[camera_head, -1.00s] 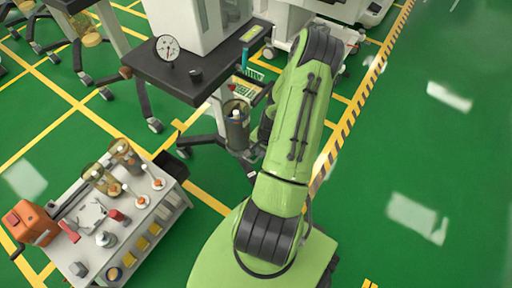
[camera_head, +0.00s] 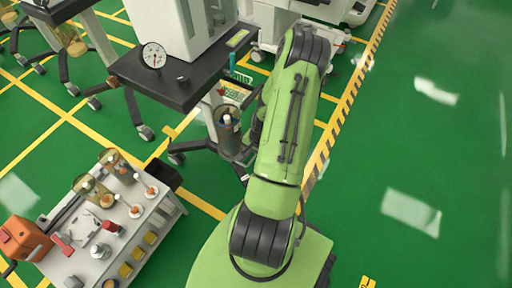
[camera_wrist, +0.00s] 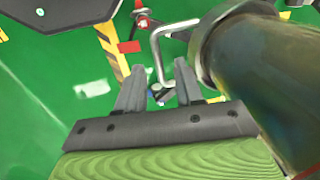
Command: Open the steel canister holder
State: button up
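A dark see-through canister (camera_head: 228,134) hangs in a holder at the side of the black-topped cart in the head view. In the wrist view the large cylinder (camera_wrist: 270,75) fills the right side, with a metal rim around its upper end. A bent steel bar (camera_wrist: 156,48), like a handle or clasp, sticks out to the left of that rim. In the head view my arm hides the gripper.
The black cart top (camera_head: 170,82) with a round gauge (camera_head: 153,56) stands above and left of the canister. A white trolley (camera_head: 60,262) with jars and small items stands at the lower left. Green floor is free at the right.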

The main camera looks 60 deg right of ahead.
notch_tip(320, 180, up, 15)
jog(key=s+p, duration=0.2)
jog(key=p, duration=0.3)
jog(key=shift+s, duration=0.3)
jog(key=shift+d+f, duration=0.1)
jog(key=w+a+r+n+h+p, duration=0.15)
jog(key=w+a+r+n, duration=0.35)
jog(key=r, duration=0.5)
jog(key=w+a+r+n+p, duration=0.3)
jog(key=a+r, duration=0.3)
jog(key=r, duration=0.4)
jog(key=s+a+r+n+t+p, duration=0.1)
jog(key=s+a+r+n, duration=0.3)
jog(key=a+r, duration=0.4)
jog(key=s+a+r+n+t+y+p, duration=0.1)
jog(key=s+a+r+n+t+p, duration=0.1)
jog(key=a+r, duration=0.6)
jog(key=s+n+p, duration=0.1)
jog(key=s+n, duration=0.1)
jog(key=n, duration=0.1)
jog(key=shift+s+a+t+p, duration=0.2)
jog(key=shift+a+t+p, duration=0.1)
jog(key=shift+p, duration=0.1)
